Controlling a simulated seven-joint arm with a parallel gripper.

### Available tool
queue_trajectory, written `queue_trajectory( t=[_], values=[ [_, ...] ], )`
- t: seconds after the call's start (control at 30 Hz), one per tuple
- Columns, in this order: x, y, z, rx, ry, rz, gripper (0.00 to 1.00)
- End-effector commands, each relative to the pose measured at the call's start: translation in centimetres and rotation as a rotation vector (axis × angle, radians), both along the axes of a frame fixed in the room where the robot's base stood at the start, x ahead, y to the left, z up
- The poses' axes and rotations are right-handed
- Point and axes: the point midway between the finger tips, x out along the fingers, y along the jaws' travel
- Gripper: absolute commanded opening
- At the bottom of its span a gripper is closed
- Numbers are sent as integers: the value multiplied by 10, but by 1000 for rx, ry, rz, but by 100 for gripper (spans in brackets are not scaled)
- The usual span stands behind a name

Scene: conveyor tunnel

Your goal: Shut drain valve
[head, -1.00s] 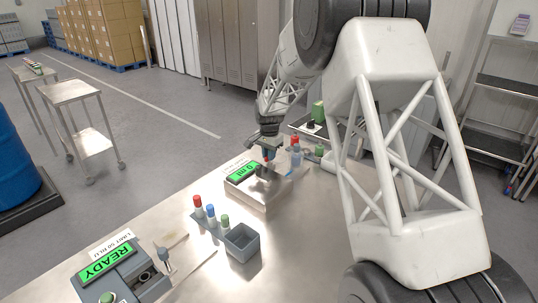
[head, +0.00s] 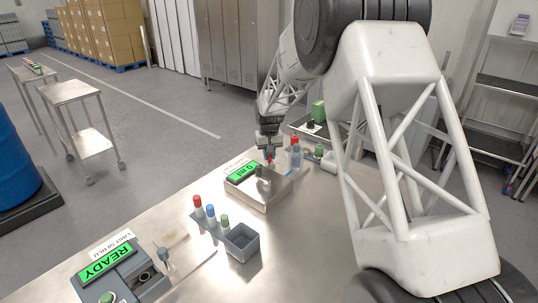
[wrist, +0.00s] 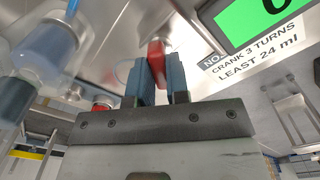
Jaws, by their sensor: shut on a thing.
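My gripper (head: 269,153) points down at the back of the steel unit with the green display. In the wrist view its two blue fingers (wrist: 162,85) are shut on a small red handle (wrist: 157,62), which looks like the drain valve's handle. The handle stands up between the fingertips. Its lower part and the valve body are hidden by the fingers, so I cannot tell the valve's position. The green display (head: 243,171) reads what looks like 0 ml.
A rack (head: 208,222) with red, blue and green capped vials and a grey bin (head: 241,243) stand nearer on the steel table. A READY display box (head: 107,262) is at front left. More capped vials (head: 295,153) stand just right of my gripper.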

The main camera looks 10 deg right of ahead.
Motion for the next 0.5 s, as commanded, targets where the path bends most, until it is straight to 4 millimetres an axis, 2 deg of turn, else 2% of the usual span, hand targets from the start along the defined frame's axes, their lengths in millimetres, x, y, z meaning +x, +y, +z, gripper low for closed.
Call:
queue_trajectory(
  t=[0.5],
  values=[
    [1, 0, 1, 0, -3, 468, 0]
  ],
)
